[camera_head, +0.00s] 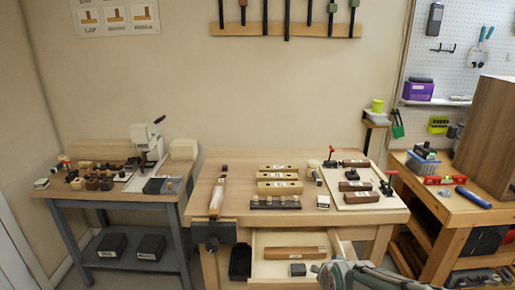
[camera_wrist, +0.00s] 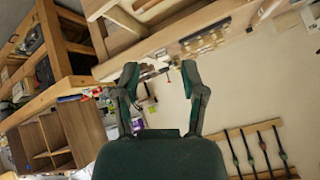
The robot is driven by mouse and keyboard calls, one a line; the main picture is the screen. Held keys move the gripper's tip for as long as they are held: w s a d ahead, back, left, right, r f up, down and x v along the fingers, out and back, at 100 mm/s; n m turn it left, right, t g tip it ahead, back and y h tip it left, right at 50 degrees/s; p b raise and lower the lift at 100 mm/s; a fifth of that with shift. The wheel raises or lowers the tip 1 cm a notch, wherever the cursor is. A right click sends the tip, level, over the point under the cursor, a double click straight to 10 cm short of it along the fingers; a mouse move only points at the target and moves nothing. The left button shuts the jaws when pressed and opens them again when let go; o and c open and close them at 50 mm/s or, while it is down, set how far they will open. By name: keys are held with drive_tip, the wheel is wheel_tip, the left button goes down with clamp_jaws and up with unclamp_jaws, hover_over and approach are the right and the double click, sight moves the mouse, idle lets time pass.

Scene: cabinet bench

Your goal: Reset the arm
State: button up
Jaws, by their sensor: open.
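My arm (camera_head: 365,275) shows at the bottom right of the head view, in front of the middle workbench (camera_head: 250,165). In the wrist view my gripper (camera_wrist: 158,74) is open, with two dark green fingers spread apart. Nothing is between the fingers but the background. The wrist view is turned, with the bench along its top and the wall rack at its lower right. The fingertips do not show clearly in the head view.
The bench holds wooden blocks (camera_head: 279,188), a pale board (camera_head: 350,191) with dark pieces, and a vise (camera_head: 213,232). An open drawer (camera_head: 285,268) below it holds a wooden piece. A side table (camera_head: 60,190) stands left; a wooden cabinet (camera_head: 490,135) stands right.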

drive_tip(key=s+r+n+g, duration=0.1)
drive_tip(key=s+r, duration=0.3)
drive_tip(key=s, duration=0.4)
drive_tip(key=s+r+n+g, duration=0.2)
drive_tip(key=s+r+n, duration=0.2)
drive_tip(key=s, duration=0.4)
drive_tip(key=shift+s+r, duration=0.2)
drive_tip(key=shift+s, duration=0.2)
